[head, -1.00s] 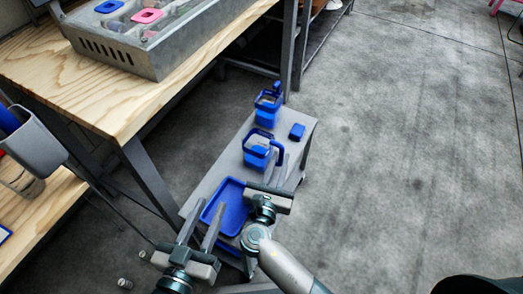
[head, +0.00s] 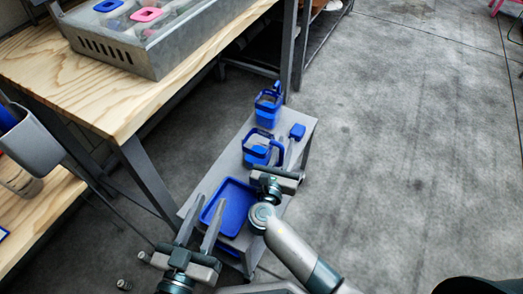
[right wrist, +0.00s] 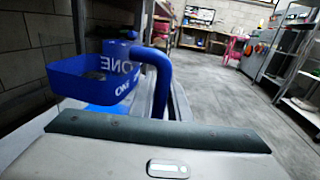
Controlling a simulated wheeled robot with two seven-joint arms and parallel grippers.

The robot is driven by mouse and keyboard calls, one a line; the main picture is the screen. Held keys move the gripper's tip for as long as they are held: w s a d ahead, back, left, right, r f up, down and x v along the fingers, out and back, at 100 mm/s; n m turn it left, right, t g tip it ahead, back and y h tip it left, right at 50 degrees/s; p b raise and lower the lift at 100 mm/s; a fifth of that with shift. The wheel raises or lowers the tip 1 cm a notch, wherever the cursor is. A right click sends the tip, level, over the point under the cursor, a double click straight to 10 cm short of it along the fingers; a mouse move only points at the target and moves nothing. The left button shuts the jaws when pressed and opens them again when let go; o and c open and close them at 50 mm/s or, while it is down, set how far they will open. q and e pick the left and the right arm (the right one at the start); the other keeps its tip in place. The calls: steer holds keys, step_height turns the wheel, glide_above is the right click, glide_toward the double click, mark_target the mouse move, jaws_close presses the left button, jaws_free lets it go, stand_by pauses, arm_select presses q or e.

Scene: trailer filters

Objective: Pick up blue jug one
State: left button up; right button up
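Blue jug one (head: 256,154) stands upright on the grey bench, in the middle. In the right wrist view the jug (right wrist: 122,72) shows white "ONE" lettering and a curved handle (right wrist: 157,75) on its right. My right gripper (head: 281,152) is at this handle, with its fingers pointing away from me and the handle seemingly between them. The fingers look open, with a gap to the right of the handle; contact is hard to tell. My left gripper (head: 200,212) is open and empty, close to the blue tray at the bench's near end.
The grey bench (head: 226,160) also holds a second blue jug (head: 267,112) at its far end, a small blue item (head: 297,131) at its right edge and a blue tray (head: 232,205). A wooden table (head: 110,100) stands to the left. Floor to the right is clear.

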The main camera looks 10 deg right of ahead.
stand_by(0.3)
jaws_close()
arm_select(q)
steer(key=shift+f, duration=0.15)
arm_select(e)
steer(key=shift+r, duration=0.2)
